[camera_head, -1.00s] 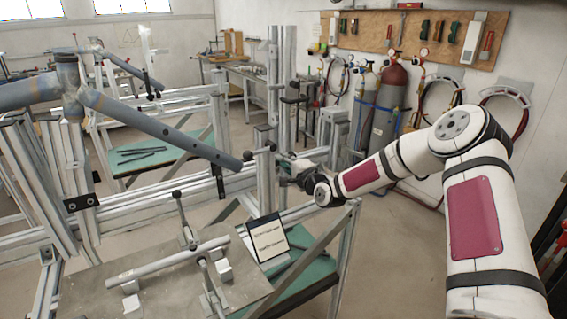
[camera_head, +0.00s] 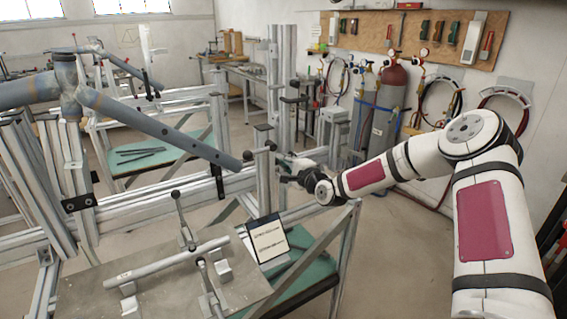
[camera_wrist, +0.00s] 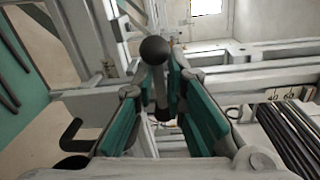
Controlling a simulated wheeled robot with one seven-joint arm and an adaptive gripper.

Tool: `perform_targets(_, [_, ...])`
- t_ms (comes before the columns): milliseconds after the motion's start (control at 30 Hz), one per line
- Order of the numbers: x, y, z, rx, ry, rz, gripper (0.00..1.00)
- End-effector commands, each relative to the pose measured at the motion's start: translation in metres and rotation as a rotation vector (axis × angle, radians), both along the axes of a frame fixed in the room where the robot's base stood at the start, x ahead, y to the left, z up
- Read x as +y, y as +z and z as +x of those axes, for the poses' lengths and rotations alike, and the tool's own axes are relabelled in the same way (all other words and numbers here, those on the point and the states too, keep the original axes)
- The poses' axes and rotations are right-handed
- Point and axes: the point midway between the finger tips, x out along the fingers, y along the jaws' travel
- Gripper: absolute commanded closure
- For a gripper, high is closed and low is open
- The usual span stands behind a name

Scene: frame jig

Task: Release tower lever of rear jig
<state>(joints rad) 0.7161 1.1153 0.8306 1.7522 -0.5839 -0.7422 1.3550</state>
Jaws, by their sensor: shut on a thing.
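The tower lever is a thin rod (camera_wrist: 161,92) with a black ball knob (camera_wrist: 154,50), standing between my gripper's teal finger pads in the wrist view. My gripper (camera_wrist: 158,86) is shut on this lever below the knob. In the head view my gripper (camera_head: 285,178) is at the right side of the upright metal tower post (camera_head: 265,190) of the jig. The grip itself is too small to tell there. The blue-grey frame tube (camera_head: 165,130) slopes down to the right and ends by the tower top.
A plate with a clamped tube (camera_head: 165,263), upright toggle handles and a small sign (camera_head: 268,240) is in front. A similar jig with a teal shelf (camera_head: 140,160) stands behind. Gas cylinders (camera_head: 385,105) stand by the right wall. Bare floor lies right of the jig.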

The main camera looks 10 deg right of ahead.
Motion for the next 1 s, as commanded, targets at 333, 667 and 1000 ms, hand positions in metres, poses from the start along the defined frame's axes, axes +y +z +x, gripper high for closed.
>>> perform_targets(333, [0.000, 0.007, 0.001, -0.015, -0.001, -0.003, 1.00])
perform_targets(667, [-0.001, 0.009, 0.001, -0.005, -0.002, 0.037, 1.00])
perform_targets(1000, [-0.005, 0.017, 0.003, 0.042, -0.004, 0.183, 1.00])
